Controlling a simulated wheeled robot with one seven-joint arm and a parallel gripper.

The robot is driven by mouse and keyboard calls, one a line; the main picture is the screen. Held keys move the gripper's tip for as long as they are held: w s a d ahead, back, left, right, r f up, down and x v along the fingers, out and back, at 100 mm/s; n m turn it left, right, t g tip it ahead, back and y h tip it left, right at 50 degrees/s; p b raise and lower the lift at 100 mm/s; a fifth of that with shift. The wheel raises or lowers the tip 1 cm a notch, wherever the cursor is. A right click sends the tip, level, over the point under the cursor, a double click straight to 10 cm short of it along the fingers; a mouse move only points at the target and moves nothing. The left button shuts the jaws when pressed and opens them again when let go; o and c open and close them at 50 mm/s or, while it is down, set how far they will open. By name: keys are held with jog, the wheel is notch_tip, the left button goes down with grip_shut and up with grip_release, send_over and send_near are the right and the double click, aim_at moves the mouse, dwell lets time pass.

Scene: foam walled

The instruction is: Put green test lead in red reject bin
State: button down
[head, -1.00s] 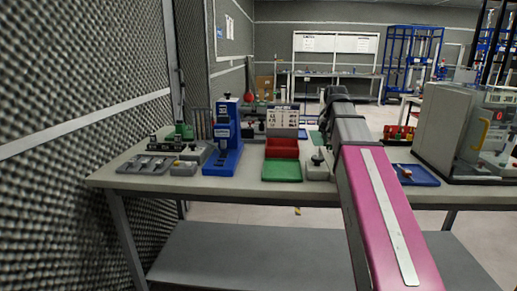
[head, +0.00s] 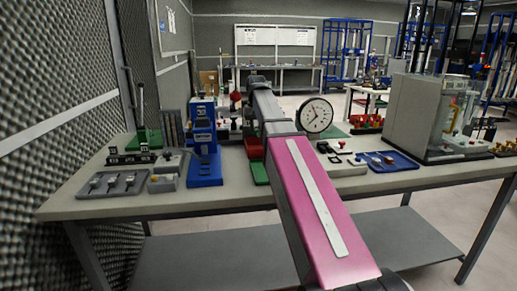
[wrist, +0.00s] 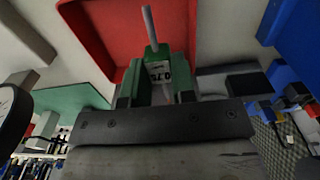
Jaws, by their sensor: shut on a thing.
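My gripper (wrist: 157,88) shows in the wrist view, shut on the green test lead (wrist: 159,52). The lead has a green body with a white number label and a grey pin sticking out past the fingers. The red reject bin (wrist: 98,28) fills the upper middle of the wrist view, behind the held lead. The lead overlaps the bin in this view; I cannot tell its height above the bin or whether they touch. In the head view the red bin (head: 253,150) is partly hidden by my arm, and the gripper and lead cannot be made out.
A green tray (head: 260,172) lies in front of the red bin. A blue stand (head: 204,145) is left of it, and a round dial gauge (head: 315,115) is close on the right. A grey tray (head: 112,184) and a blue tray (head: 385,161) lie farther out on the bench.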

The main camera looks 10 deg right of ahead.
aim_at(256, 129)
jog(key=shift+f, duration=3.95)
jog(key=shift+f, duration=0.15)
jog(key=c, duration=0.9)
grip_release()
jog(key=shift+c, duration=0.2)
notch_tip(256, 129, up, 12)
jog(key=shift+r, duration=0.2)
